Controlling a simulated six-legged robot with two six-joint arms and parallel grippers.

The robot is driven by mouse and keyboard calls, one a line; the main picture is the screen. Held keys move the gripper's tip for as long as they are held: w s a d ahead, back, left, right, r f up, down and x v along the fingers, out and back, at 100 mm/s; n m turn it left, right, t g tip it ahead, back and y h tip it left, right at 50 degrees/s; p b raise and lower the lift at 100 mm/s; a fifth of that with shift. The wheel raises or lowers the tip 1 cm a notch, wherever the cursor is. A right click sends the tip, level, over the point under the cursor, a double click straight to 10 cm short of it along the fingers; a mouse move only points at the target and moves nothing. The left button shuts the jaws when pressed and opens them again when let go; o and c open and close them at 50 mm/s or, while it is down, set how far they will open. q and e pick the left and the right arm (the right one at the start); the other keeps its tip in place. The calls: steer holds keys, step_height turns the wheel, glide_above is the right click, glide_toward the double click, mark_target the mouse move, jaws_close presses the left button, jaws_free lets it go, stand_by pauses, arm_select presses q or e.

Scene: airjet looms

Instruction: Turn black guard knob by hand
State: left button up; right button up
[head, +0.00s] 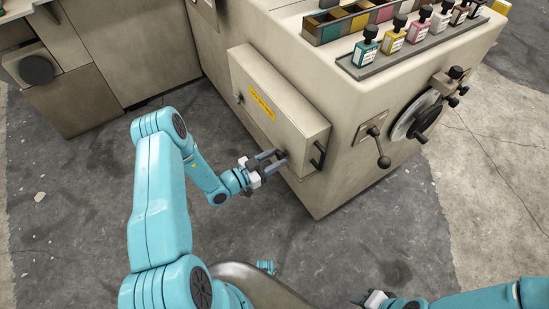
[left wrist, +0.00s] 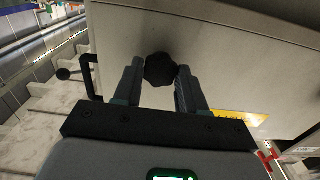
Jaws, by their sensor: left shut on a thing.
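The black guard knob (head: 282,154) sits on the front face of a beige box-shaped guard (head: 290,120) on the machine's side. In the left wrist view the knob (left wrist: 160,69) is dark and lobed, between the fingertips. My left gripper (head: 275,158) reaches it from the left and is shut on it, one finger on each side. The fingers partly hide the knob in the head view. My right gripper (head: 374,299) is low at the bottom edge, away from the guard; its jaws are too small and cut off to judge.
A yellow label (head: 262,103) is on the guard, and a black bar handle (head: 319,155) stands at its right end. A crank lever (head: 379,150) and a handwheel (head: 416,115) project from the machine further right. Small bottles (head: 393,33) stand on top. The grey floor in front is open.

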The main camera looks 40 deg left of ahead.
arm_select(q)
steer(key=o, duration=0.8)
steer(key=shift+c, duration=0.2)
steer(key=shift+v, duration=1.05)
